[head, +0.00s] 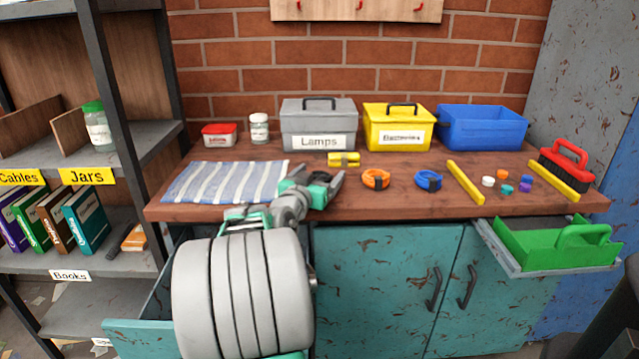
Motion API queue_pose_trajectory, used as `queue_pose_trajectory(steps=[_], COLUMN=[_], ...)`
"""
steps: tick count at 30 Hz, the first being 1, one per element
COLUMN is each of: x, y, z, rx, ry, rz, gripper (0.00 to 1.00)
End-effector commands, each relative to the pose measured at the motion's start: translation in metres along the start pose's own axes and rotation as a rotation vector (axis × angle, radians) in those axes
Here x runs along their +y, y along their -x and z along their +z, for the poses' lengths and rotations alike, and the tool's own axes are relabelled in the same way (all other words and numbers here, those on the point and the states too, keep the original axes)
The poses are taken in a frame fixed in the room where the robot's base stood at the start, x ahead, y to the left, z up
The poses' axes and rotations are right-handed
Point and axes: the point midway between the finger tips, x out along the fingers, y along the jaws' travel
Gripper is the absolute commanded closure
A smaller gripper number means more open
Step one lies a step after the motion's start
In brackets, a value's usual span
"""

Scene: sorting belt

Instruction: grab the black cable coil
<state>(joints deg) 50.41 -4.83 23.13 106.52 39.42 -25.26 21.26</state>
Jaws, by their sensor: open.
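The black cable coil (320,177) lies on the wooden workbench (400,200), left of an orange coil (376,179) and a blue coil (428,180). Only part of it shows, as a dark patch; my gripper hides the rest. My gripper (318,178) is open over the front part of the bench, with a finger to each side of the black coil. I cannot tell whether the fingers touch the coil or how far above the bench top they are.
A yellow item (343,159) lies just behind the black coil. A striped cloth (225,182) lies to the left. Yellow bars (465,182) and small caps lie right.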

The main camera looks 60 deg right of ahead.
Motion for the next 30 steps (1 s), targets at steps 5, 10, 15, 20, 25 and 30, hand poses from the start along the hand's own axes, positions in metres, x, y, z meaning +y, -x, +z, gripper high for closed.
queue_pose_trajectory(steps=[5,10,15,20,25,30], x=[-0.0004,-0.0004,-0.0005,-0.0005,-0.0005,-0.0005], y=[0.0007,0.0009,0.0010,0.0010,0.0010,0.0010], z=[-0.0001,0.0001,0.0001,0.0002,0.0002,-0.0004], rx=[-0.001,-0.001,-0.001,-0.001,-0.001,0.000], ry=[0.000,0.000,0.000,0.000,0.000,0.000], rz=[-0.001,-0.001,-0.001,-0.001,-0.001,-0.001], gripper=[0.18,0.32,0.46,0.59,0.73,0.84])
